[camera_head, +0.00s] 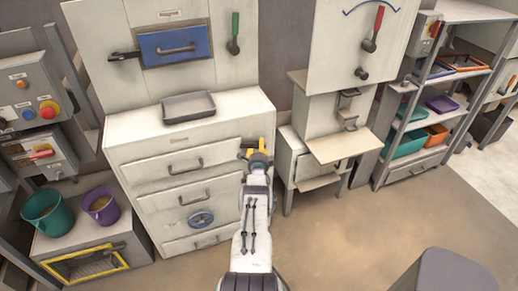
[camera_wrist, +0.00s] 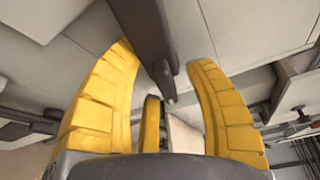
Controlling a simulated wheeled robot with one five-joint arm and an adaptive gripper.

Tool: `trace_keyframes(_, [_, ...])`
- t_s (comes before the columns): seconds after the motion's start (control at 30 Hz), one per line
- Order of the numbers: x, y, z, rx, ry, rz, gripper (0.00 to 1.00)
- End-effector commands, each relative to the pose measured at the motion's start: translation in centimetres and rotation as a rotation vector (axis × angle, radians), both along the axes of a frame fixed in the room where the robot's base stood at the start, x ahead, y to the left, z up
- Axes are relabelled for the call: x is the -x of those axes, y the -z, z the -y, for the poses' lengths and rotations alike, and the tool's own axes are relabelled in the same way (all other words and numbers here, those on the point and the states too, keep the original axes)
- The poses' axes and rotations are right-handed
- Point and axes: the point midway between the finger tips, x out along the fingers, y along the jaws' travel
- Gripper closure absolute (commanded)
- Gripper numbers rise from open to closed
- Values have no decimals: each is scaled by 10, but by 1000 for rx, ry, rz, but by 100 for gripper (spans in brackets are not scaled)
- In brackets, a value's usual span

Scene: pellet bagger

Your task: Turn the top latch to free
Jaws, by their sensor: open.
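My gripper (camera_head: 258,150) is in front of the upper right corner of the pale drawer cabinet. In the wrist view my gripper (camera_wrist: 164,60) is open, its yellow fingers spread. A dark bar (camera_wrist: 146,38) comes down from the top of that view and ends between the fingers; I cannot tell whether they touch it. In the head view a small dark fitting (camera_head: 247,142) shows beside my gripper at the cabinet's top edge, mostly hidden by it. It may be the top latch; I cannot tell its setting.
A blue hatch (camera_head: 176,46) and a grey tray (camera_head: 189,106) are above the drawers. A pale machine (camera_head: 340,140) with a red-handled lever (camera_head: 372,30) stands to the right. Buckets (camera_head: 47,212) stand at left. The floor at front right is clear, except for a grey block (camera_head: 447,272).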

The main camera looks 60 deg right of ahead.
Motion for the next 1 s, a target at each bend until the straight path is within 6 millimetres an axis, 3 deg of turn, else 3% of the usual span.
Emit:
trace_keyframes(0.57, [0, 0, 0, 0, 0, 0, 100])
trace_keyframes(1.0, [-2, 4, 3, -31, 3, 27, 100])
